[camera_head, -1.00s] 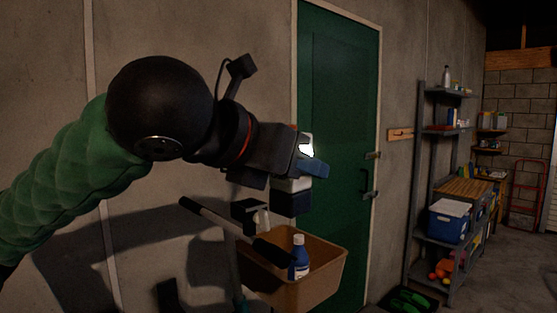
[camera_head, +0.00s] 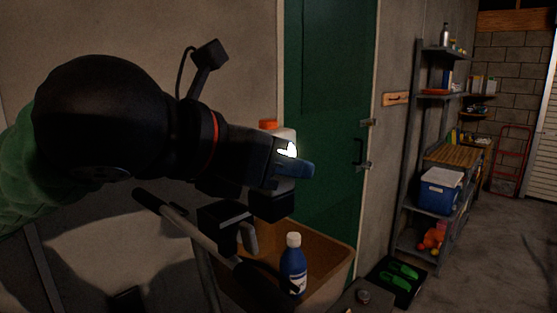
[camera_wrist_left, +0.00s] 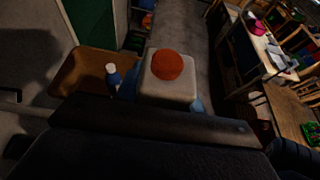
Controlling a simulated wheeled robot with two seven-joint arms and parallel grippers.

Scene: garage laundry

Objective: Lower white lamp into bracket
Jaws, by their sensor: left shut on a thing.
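The white lamp (camera_wrist_left: 170,92) has an orange cap and is gripped upright in my left gripper (camera_head: 292,167). In the head view the lamp's lit face (camera_head: 288,150) glows above a blue fingertip. The blue fingertips show on both sides of the lamp in the left wrist view. A dark block (camera_head: 272,205) shows below the fingers, perhaps the lamp's base. A black bracket-like piece (camera_head: 226,218) sits on the cart's push bar, below and left of the lamp and apart from it. My right gripper is not in view.
The tan cart basket (camera_head: 322,247) holds a blue bottle (camera_head: 293,268) with a white cap, just below the lamp. A green door (camera_head: 330,120) stands behind. A grey shelf rack (camera_head: 416,150) is at the right, with green shoes (camera_head: 402,270) on the floor before it.

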